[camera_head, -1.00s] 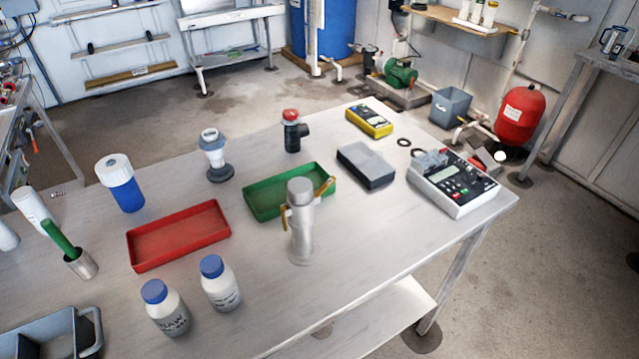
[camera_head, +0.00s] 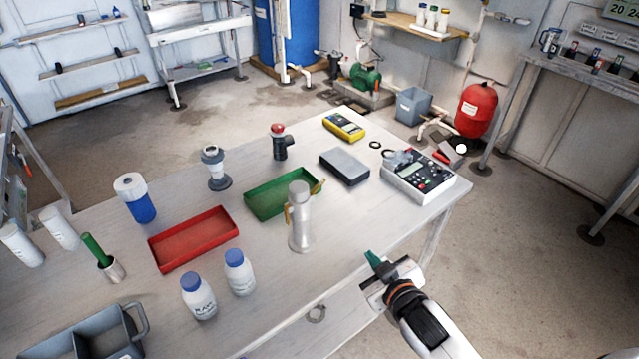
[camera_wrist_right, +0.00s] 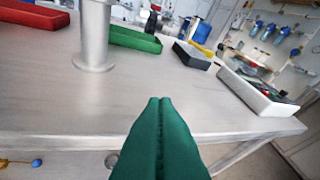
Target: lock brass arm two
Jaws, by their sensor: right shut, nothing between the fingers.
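A silver metal cylinder (camera_head: 300,222) stands upright on the table, with a brass arm (camera_head: 287,216) on its left side and another brass arm (camera_head: 318,187) sticking out at its upper right. I cannot tell which is arm two. The cylinder's lower part also shows in the right wrist view (camera_wrist_right: 94,40). My right gripper (camera_head: 372,259), with green fingers, is shut and empty off the table's front edge, right of and nearer than the cylinder. The fingers meet in the right wrist view (camera_wrist_right: 160,103). My left gripper is not in view.
A green tray (camera_head: 262,213) lies just behind the cylinder and a red tray (camera_head: 165,264) to its left. Two blue-capped bottles (camera_head: 199,300) stand in front left. A black-and-grey box (camera_head: 344,167) and a meter (camera_head: 418,181) sit to the right. Bare tabletop lies right of the cylinder.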

